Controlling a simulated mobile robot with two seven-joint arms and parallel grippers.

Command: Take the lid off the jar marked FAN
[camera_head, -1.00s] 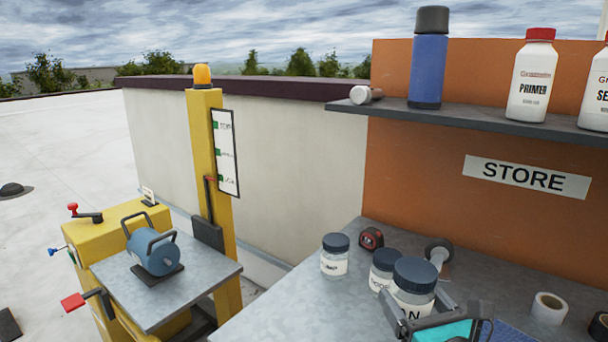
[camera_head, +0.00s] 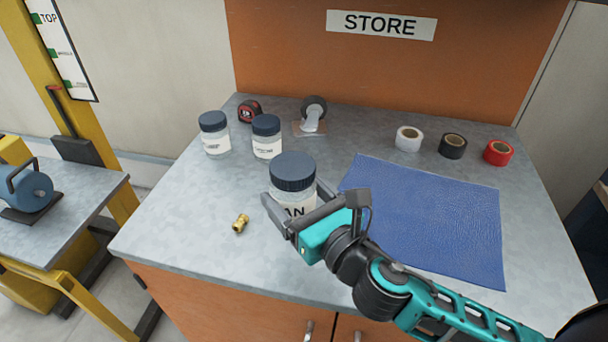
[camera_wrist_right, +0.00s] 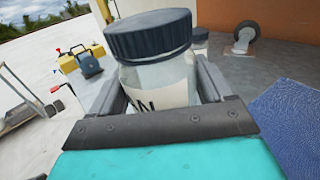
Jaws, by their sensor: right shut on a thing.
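The jar (camera_head: 295,210) is clear with a white label; only "AN" shows beside my gripper, the rest is hidden. Its dark ribbed lid (camera_head: 293,171) is on it. My right gripper (camera_head: 294,211) is shut around the jar's body, below the lid, from the front right. In the right wrist view the jar (camera_wrist_right: 162,82) stands between the two fingers with its lid (camera_wrist_right: 149,34) above them; "N" shows on the label. Whether the jar touches the worktop is hard to tell. My left gripper is not in view.
Two smaller lidded jars (camera_head: 214,143) (camera_head: 266,145) stand behind. A brass fitting (camera_head: 240,223) lies front left. A blue mat (camera_head: 440,220) lies right, with tape rolls (camera_head: 409,139) beyond. A tape measure (camera_head: 250,111) and a caster (camera_head: 313,112) are at the back.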

